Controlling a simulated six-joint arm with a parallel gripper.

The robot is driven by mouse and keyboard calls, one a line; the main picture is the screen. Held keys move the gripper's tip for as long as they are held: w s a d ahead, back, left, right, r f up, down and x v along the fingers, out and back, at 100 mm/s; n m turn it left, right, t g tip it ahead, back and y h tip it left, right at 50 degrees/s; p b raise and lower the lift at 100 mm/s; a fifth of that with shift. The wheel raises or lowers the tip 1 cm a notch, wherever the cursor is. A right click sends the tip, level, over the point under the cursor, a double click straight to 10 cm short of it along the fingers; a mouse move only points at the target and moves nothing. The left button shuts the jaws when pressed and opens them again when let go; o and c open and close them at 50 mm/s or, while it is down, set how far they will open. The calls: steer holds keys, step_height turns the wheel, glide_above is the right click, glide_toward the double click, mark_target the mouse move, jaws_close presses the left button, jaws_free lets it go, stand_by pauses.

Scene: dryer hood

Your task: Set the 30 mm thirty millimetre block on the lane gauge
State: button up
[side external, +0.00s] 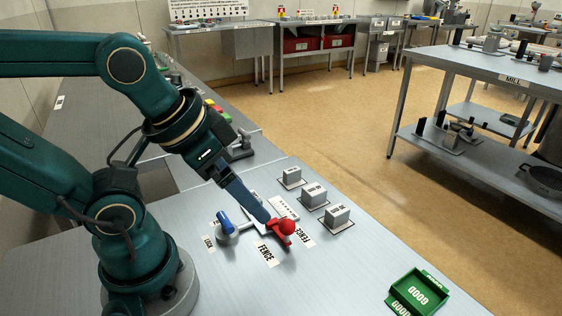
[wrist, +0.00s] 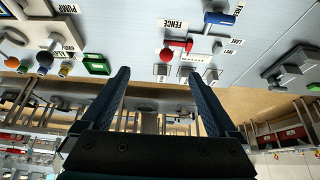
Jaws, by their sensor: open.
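Three grey blocks with white number labels stand on dark-edged pads in a row: a far block (side external: 290,175), a middle block (side external: 314,193) and a near, larger-looking block (side external: 338,214). The numbers are too small to tell which is the 30 mm one. In the wrist view the blocks show ahead, one of them (wrist: 186,71) between the fingers. A pale strip with marks (side external: 283,207), perhaps the lane gauge, lies left of the blocks. My gripper (side external: 264,217) (wrist: 160,76) is open and empty, left of the blocks, and looks close to the red knob in the side view.
A green tray marked GOOD (side external: 418,291) sits at the front right. The table between blocks and tray is clear.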

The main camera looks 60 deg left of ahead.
steer(key=shift+c, duration=1.2)
steer(key=shift+r, duration=0.1)
steer(key=w+r, duration=0.5)
steer(key=g, duration=0.6)
glide_above(338, 209)
step_height(338, 209, down, 14)
steer(key=shift+f, duration=2.6)
jaws_close()
